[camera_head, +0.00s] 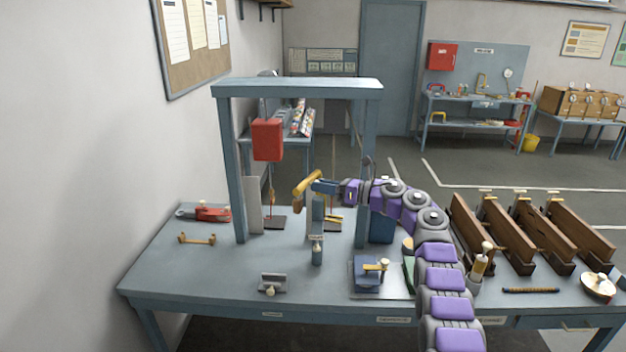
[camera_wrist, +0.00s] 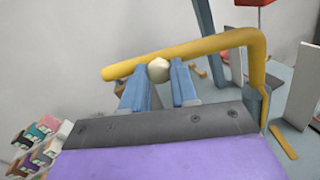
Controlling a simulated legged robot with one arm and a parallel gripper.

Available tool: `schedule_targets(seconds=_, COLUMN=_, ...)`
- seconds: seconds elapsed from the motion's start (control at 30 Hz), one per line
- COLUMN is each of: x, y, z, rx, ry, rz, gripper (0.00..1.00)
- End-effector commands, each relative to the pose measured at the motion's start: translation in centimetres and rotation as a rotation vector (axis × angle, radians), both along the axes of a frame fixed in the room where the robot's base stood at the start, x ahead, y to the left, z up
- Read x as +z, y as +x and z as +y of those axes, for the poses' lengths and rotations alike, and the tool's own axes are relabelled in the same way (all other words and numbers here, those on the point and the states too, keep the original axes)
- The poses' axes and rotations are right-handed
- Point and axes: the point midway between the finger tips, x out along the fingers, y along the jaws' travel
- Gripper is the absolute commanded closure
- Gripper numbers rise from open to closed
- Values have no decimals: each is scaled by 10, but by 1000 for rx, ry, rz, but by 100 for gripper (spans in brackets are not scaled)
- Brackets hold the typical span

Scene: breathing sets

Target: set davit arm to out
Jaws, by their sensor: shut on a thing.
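The davit arm is a bent yellow bar (camera_head: 306,183) above the bench, in front of the blue gantry frame. In the wrist view the yellow bar (camera_wrist: 195,52) runs across the top and bends down at the right. A pale round knob (camera_wrist: 158,69) sits on its near side. My gripper (camera_head: 318,185) reaches in from the right; in the wrist view its two blue fingers (camera_wrist: 156,80) are on either side of the knob, shut on it. The davit's lower mounting is partly hidden by the bar and the post.
A blue gantry (camera_head: 297,88) stands around the davit, with a red box (camera_head: 267,140) hanging at its left. A blue post (camera_head: 317,245) stands close below.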

Motion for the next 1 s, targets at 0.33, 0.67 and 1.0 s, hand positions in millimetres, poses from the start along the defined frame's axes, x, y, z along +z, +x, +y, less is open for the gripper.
schedule_targets(seconds=0.33, x=7, y=-2, z=-20, rx=27, ry=4, rz=-8, gripper=100)
schedule_targets(seconds=0.67, x=4, y=-3, z=-22, rx=38, ry=5, rz=-6, gripper=100)
schedule_targets(seconds=1.0, x=3, y=-3, z=-22, rx=39, ry=4, rz=-5, gripper=66)
